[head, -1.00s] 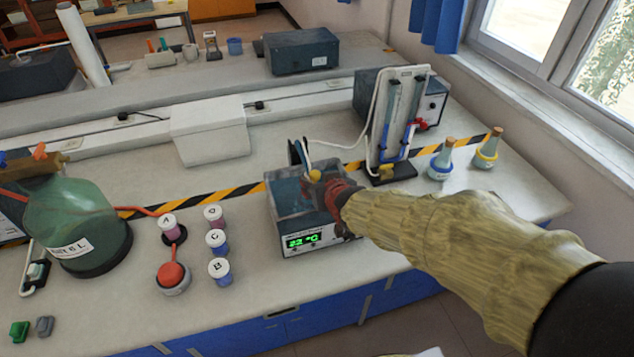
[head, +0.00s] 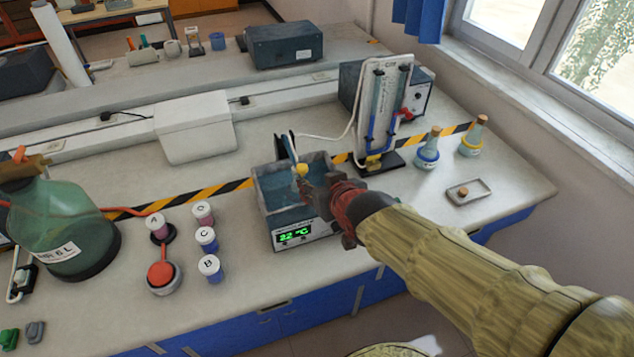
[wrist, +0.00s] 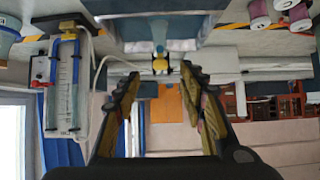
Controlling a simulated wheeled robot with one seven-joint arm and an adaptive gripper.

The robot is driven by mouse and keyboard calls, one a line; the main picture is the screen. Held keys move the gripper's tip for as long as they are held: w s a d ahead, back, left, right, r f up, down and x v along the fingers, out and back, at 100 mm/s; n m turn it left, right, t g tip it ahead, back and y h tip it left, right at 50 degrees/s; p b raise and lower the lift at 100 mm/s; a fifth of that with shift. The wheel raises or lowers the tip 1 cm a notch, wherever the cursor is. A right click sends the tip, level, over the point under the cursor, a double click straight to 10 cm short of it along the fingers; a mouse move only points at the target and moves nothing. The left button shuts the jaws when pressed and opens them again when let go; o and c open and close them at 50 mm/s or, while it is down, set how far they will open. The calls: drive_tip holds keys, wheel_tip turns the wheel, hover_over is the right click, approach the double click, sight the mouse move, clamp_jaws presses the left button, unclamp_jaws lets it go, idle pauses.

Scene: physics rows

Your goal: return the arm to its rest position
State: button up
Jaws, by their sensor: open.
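My arm, in a tan sleeve, reaches in from the lower right in the head view. My gripper (head: 312,182) is at the right side of the water bath (head: 290,238), above its rim. In the wrist view my gripper (wrist: 160,70) has its two fingers wide apart, with nothing held between them. Whether the fingers touch the bath cannot be told. The bath's display reads 22 °C.
A glass tube stand (head: 385,110) is behind the gripper. Two corked flasks (head: 428,148) and a small tray (head: 480,192) are at the right. Lidded jars A, C and B (head: 207,240) and a green bottle (head: 70,225) are left. The bench front right of the bath is partly clear.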

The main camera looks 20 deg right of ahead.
idle(0.3)
drive_tip(key=s+f+g, duration=0.4)
drive_tip(key=s+f, duration=0.1)
drive_tip(key=s, duration=0.3)
drive_tip(key=s+r+g, duration=0.1)
drive_tip(key=s+r, duration=0.6)
drive_tip(key=s, duration=0.3)
drive_tip(key=shift+r+g, duration=0.25)
drive_tip(key=shift+g, duration=0.05)
idle(1.8)
